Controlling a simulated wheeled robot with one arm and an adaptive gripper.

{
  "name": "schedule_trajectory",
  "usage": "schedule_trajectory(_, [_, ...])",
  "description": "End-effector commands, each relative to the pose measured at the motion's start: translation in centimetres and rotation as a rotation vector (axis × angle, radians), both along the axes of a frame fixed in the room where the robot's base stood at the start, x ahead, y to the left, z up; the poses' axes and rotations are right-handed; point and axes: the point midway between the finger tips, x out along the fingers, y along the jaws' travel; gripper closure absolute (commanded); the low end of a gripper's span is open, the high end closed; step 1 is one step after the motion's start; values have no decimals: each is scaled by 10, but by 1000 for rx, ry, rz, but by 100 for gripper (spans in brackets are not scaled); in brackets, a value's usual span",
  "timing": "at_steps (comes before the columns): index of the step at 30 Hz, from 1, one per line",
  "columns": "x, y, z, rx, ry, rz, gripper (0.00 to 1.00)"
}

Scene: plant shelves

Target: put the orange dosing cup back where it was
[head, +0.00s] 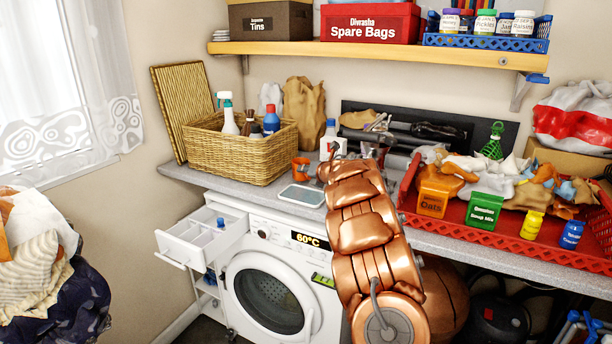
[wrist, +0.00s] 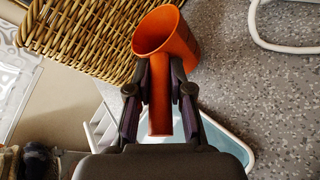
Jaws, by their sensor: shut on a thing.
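The orange dosing cup (head: 301,168) is above or on the grey countertop, just right of the wicker basket. I cannot tell whether it touches the counter. In the wrist view the cup (wrist: 172,40) has its round mouth toward the upper left and its handle (wrist: 160,112) running down between my fingers. My gripper (wrist: 160,78) is shut on this handle. In the head view my copper arm reaches over the counter and mostly hides the fingers. A white-rimmed tray with a pale blue surface (head: 301,196) lies on the counter just in front of the cup; my gripper partly covers it in the wrist view (wrist: 232,143).
The wicker basket (head: 225,152) with spray bottles stands close left of the cup. A white bottle (head: 331,146) stands behind. A red crate (head: 490,238) of packets fills the right side. Below, the washing machine (head: 268,290) has its drawer (head: 190,240) open.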

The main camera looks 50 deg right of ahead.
Motion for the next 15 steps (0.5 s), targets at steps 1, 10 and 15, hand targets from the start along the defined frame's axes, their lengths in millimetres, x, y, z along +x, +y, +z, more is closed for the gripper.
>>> schedule_trajectory(1, [0,0,-7,0,1,1,100])
schedule_trajectory(10, [0,0,-13,-2,-2,1,100])
schedule_trajectory(15, [0,0,-16,-1,-2,1,100])
